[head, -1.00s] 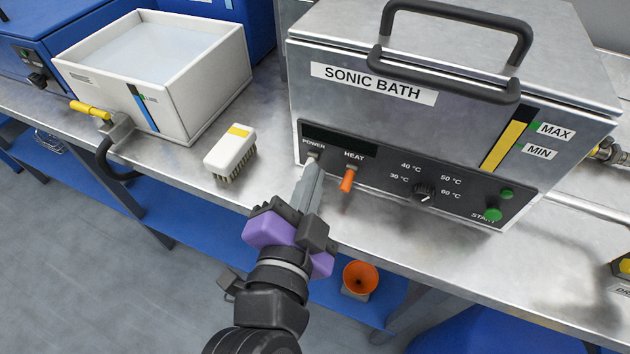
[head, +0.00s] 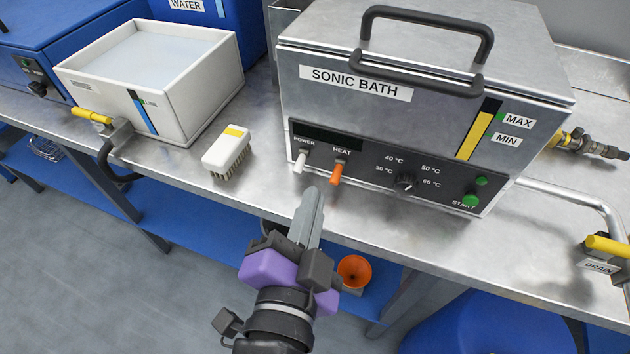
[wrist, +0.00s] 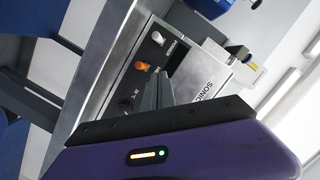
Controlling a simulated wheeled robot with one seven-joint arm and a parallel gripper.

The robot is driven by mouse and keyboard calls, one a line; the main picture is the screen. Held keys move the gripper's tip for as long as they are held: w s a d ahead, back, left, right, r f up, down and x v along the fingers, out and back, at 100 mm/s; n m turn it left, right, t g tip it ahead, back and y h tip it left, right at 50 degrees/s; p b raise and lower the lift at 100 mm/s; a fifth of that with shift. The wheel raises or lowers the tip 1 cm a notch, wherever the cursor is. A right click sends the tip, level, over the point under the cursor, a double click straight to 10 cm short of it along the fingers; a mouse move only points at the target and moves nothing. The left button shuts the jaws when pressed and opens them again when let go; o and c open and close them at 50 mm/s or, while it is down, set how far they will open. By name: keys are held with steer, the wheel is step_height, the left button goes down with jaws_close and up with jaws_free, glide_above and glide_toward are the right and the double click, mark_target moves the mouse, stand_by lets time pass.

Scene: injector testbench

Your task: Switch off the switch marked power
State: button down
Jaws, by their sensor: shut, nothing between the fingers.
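The power switch (head: 300,161) is a small white lever under the POWER label, at the left of the sonic bath's dark front panel. Its lever tips downward in the head view. It also shows in the wrist view (wrist: 157,38), near the top. The orange heat switch (head: 337,173) sits just to its right and also points down. My gripper (head: 314,190) is shut and empty. Its fingertips are below and in front of the panel, apart from both switches. In the wrist view, the fingers (wrist: 165,90) point toward the panel.
The sonic bath (head: 330,120) stands on a metal bench (head: 255,195). A brush (head: 227,150) and a white water-filled tub (head: 215,100) stand to its left. A dial (head: 405,181) and green buttons (head: 470,199) are on the panel's right. An orange funnel (head: 354,270) is below the bench edge.

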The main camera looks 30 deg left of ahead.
steer(key=shift+f+v, duration=0.2)
steer(key=shift+v, duration=0.85)
steer(key=shift+f+v, duration=0.25)
steer(key=shift+v, duration=0.8)
steer(key=s+a+r+n+y, duration=0.2)
steer(key=a+r+n+y, duration=0.15)
steer(key=n, duration=0.35)
steer(key=s+d+f+n+t+h+p, duration=0.1)
steer(key=d+f+p, duration=0.15)
steer(key=d, duration=0.85)
steer(key=s+d+f+n+h+p, duration=0.15)
steer(key=d+f, duration=0.25)
steer(key=d, duration=0.7)
steer(key=s+d+f+m+h+p, duration=0.1)
steer(key=s+d+h, duration=0.3)
steer(key=d, duration=0.4)
steer(key=s+d+f+m+g+h+p, duration=0.1)
steer(key=s+d+f+m+h, duration=0.1)
steer(key=s+d, duration=0.4)
steer(key=shift+s+d+m+h, duration=0.3)
steer(key=shift+d+m+h, duration=0.6)
steer(key=shift+d+m, duration=0.2)
